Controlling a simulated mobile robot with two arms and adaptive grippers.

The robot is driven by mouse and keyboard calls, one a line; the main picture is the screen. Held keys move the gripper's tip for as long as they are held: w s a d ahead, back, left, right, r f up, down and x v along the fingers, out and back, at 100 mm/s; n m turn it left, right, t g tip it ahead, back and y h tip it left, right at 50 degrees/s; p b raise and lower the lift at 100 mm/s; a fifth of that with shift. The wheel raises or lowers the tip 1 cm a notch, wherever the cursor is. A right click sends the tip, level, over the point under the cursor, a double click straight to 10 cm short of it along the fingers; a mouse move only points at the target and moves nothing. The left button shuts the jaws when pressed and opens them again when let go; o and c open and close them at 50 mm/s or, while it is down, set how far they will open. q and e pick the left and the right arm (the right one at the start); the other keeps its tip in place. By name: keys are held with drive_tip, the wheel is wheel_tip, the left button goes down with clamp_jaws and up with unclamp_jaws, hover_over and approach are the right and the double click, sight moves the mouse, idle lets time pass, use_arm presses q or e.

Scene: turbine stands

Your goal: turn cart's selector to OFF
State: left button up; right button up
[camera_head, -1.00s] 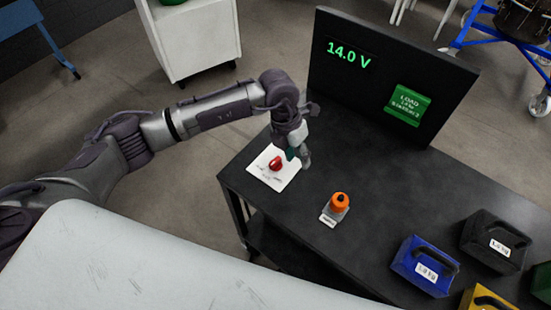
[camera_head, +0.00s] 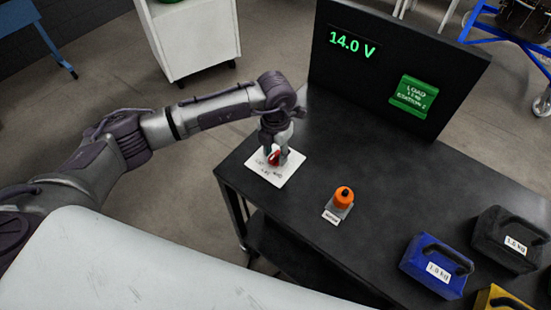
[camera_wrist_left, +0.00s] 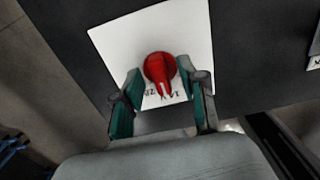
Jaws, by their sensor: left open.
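The red selector knob (camera_head: 275,157) sits on a white plate (camera_head: 283,174) at the cart's left corner. The cart (camera_head: 302,165) has a black top. In the left wrist view the knob (camera_wrist_left: 160,68) shows a pale pointer mark toward the gripper, over partly hidden lettering on the plate (camera_wrist_left: 115,45). My left gripper (camera_head: 276,158) is right over the knob. In the left wrist view its open fingers (camera_wrist_left: 160,88) lie one on each side of the knob's near end, with a gap on both sides. My right gripper is not in view.
An orange button (camera_head: 344,195) on a grey base stands to the right on the cart. A black panel (camera_head: 440,115) reads 14.0 V and has a green sign (camera_head: 411,96). Blue (camera_head: 437,264) and black (camera_head: 507,238) weights stand further right.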

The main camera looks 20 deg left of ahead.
use_arm(q)
drive_tip(key=shift+f, duration=0.35)
drive_tip(key=shift+c, duration=0.4)
clamp_jaws()
drive_tip(key=n, duration=0.3)
drive_tip(key=shift+r, duration=0.1)
drive_tip(key=n+p, duration=0.1)
drive_tip(key=n, duration=0.3)
drive_tip(key=shift+n+p, duration=0.3)
drive_tip(key=shift+p, duration=0.05)
drive_tip(key=shift+n, duration=0.3)
drive_tip(key=shift+o, duration=1.6)
unclamp_jaws()
